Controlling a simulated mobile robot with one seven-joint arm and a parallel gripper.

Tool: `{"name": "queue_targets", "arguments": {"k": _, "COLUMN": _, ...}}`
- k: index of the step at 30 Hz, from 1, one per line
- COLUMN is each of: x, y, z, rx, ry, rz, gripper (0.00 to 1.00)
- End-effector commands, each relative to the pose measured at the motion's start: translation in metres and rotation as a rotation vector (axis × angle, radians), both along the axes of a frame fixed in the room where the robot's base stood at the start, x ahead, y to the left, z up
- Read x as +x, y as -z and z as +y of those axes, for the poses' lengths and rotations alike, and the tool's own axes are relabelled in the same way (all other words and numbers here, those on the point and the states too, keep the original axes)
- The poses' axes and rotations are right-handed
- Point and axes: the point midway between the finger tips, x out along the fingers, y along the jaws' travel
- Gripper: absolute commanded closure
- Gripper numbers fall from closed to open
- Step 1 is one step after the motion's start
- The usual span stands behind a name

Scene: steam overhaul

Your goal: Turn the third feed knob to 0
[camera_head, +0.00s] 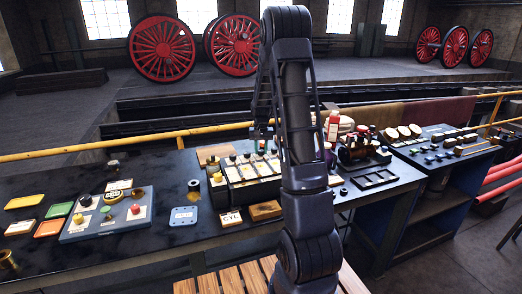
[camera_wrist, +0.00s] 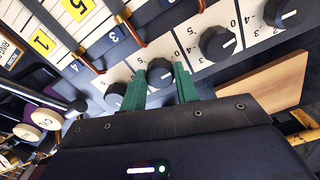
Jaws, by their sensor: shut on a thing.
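In the wrist view, a sloped panel (camera_wrist: 192,68) carries a row of black round knobs over cream scale plates. The green fingers of my gripper (camera_wrist: 161,74) stand on either side of one knob (camera_wrist: 160,69), shut on it. Counting from the right in this view, it is the third knob visible. Its pointer and scale are partly hidden by the fingers.
A coloured-button box (camera_head: 75,232) and a pale blue plate (camera_head: 183,216) lie left of the panel on the dark bench.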

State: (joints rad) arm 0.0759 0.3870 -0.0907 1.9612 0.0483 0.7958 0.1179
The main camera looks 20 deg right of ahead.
Motion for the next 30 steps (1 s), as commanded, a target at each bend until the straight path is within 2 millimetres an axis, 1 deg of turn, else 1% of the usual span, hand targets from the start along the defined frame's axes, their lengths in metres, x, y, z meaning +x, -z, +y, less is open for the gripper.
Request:
{"name": "queue_targets", "arguments": {"k": 16, "x": 0.0006, "y": -0.0006, "z": -0.0002, "rx": -0.001, "ry": -0.031, "rz": -0.002, "gripper": 0.92}}
{"name": "queue_targets", "arguments": {"k": 17, "x": 0.0006, "y": -0.0006, "z": -0.0002, "rx": -0.001, "ry": -0.031, "rz": -0.002, "gripper": 0.68}}
{"name": "queue_targets", "arguments": {"k": 18, "x": 0.0006, "y": -0.0005, "z": -0.0002, "rx": -0.001, "ry": -0.031, "rz": -0.002, "gripper": 0.60}}
{"name": "queue_targets", "arguments": {"k": 20, "x": 0.0006, "y": -0.0005, "z": -0.0002, "rx": -0.001, "ry": -0.031, "rz": -0.002, "gripper": 0.48}}
{"name": "queue_targets", "arguments": {"k": 30, "x": 0.0004, "y": -0.0025, "z": -0.0001, "rx": 0.000, "ry": -0.030, "rz": -0.001, "gripper": 0.48}}
